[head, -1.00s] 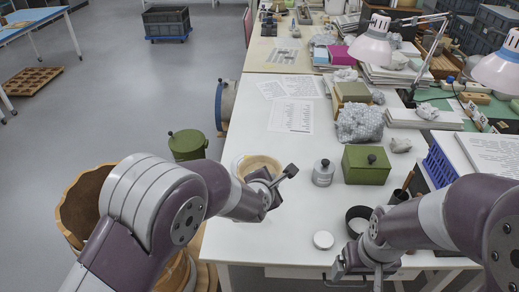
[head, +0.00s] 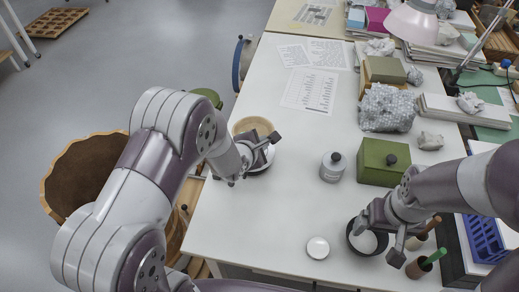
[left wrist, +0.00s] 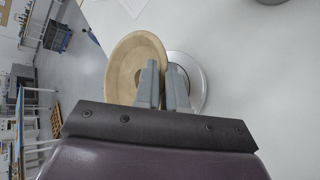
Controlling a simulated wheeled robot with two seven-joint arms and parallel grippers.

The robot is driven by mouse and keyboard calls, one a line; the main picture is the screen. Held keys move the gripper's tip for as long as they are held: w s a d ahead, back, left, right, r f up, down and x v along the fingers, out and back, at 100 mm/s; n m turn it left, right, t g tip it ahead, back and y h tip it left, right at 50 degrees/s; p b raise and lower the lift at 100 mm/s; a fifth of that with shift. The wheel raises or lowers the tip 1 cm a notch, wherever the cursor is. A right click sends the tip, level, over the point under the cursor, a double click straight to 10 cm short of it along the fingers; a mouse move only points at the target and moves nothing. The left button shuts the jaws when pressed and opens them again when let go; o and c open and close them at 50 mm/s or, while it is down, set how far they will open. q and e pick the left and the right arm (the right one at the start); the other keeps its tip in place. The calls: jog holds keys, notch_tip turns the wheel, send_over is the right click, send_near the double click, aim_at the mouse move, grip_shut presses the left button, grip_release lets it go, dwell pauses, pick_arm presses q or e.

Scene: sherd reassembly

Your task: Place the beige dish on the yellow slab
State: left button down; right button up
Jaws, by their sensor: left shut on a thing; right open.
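The beige dish (head: 252,126) is a shallow round dish, tilted, near the left edge of the white table. My left gripper (head: 268,142) is shut on its rim. In the left wrist view the dish (left wrist: 125,62) lies left of the fingers (left wrist: 163,75), its right rim partly hidden by them. A white disc with a metallic rim (left wrist: 198,88) shows behind the fingers. My right gripper (head: 382,228) is open, at a black round bowl (head: 354,240); contact is unclear. A pale yellow flat area (head: 294,24) lies under a printed sheet on the far table; whether it is the slab is unclear.
A grey lidded jar (head: 332,167), a green box (head: 383,160) and a small white disc (head: 318,248) stand on the white table (head: 275,215). A bubble-wrapped block (head: 387,108) and printed sheets (head: 312,90) lie farther back.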

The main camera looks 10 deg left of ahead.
pick_arm(q)
jog(key=shift+a+f, duration=0.25)
notch_tip(320, 180, down, 4)
jog(key=shift+s+r, duration=0.1)
jog(key=shift+r, duration=0.05)
jog(key=c, duration=1.2)
grip_release()
jog(key=s+a+r+m+g, duration=0.2)
jog(key=s+r+m+g, duration=0.1)
jog(key=s+m, duration=0.4)
jog(key=s+a+r+m+g+y, duration=0.1)
jog(key=s+a+r+m+g, duration=0.1)
jog(key=s+m, duration=0.6)
jog(key=s+a+r+m+g+y+p, duration=0.1)
jog(key=s+a+r+m+g, duration=0.1)
jog(key=s+r+m+g, duration=0.2)
jog(key=shift+s+r+m+g, duration=0.1)
jog(key=shift+s+r+m, duration=0.3)
jog(key=shift+s+m, duration=0.25)
jog(key=shift+s+r+m+g, duration=0.1)
jog(key=shift+s+r+m, duration=0.4)
jog(key=shift+s, duration=0.25)
jog(key=shift+s+r+m+g, duration=0.1)
jog(key=shift+s+r+m, duration=0.25)
jog(key=shift+s+m, duration=0.35)
